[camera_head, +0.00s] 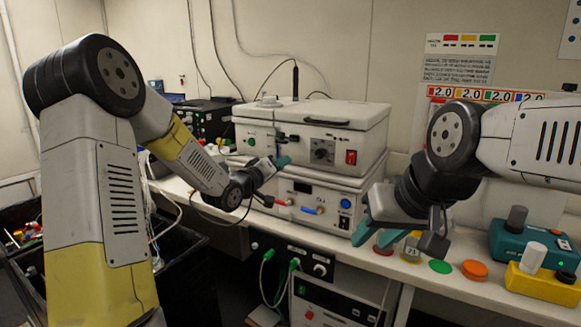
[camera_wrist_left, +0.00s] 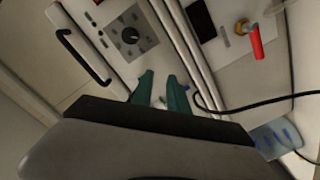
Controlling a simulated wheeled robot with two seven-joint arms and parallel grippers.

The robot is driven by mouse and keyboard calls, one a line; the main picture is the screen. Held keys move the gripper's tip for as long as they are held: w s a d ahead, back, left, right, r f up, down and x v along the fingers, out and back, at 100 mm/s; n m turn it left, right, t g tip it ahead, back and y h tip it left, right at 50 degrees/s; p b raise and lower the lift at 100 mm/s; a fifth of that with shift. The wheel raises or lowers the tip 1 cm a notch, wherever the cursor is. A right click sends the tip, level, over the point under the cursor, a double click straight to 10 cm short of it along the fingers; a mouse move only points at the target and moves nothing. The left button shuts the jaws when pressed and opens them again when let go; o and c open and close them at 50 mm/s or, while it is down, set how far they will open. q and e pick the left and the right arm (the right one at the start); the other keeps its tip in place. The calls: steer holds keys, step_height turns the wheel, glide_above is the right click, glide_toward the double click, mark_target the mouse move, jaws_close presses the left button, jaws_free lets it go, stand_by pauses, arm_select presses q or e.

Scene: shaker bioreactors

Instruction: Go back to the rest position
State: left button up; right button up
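My left gripper (camera_head: 281,163) is in front of the upper white shaker unit (camera_head: 312,140), near its front panel. In the left wrist view its two teal fingers (camera_wrist_left: 161,84) stand apart with nothing between them, facing the panel with the black dial (camera_wrist_left: 130,35). My right gripper (camera_head: 377,238) hangs at the right, in front of the bench edge and close to the right side of the lower white unit (camera_head: 318,200). Its teal fingertips look apart, and I see nothing held between them.
The upper unit has a red switch (camera_head: 351,157). Red and blue valve handles (camera_head: 300,208) stick out from the lower unit. An orange disc (camera_head: 474,269) and a green disc (camera_head: 440,266) lie on the right bench, by a teal box (camera_head: 530,247) and a yellow box (camera_head: 543,285).

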arm_select(q)
steer(key=s+a+r+m+g+y, duration=0.15)
steer(key=s+a+g+y, duration=0.35)
steer(key=s, duration=0.7)
steer(key=s+a+r+m+g+y, duration=0.1)
steer(key=s+a+r+y, duration=0.15)
steer(key=s+a, duration=0.65)
steer(key=s+d+f+g, duration=0.1)
steer(key=s, duration=0.7)
steer(key=s+d+f+g, duration=0.1)
steer(key=s+d+f, duration=0.1)
steer(key=s, duration=0.6)
steer(key=shift+s+m+g+h, duration=0.35)
steer(key=shift+m+g, duration=0.05)
steer(key=shift+m, duration=0.05)
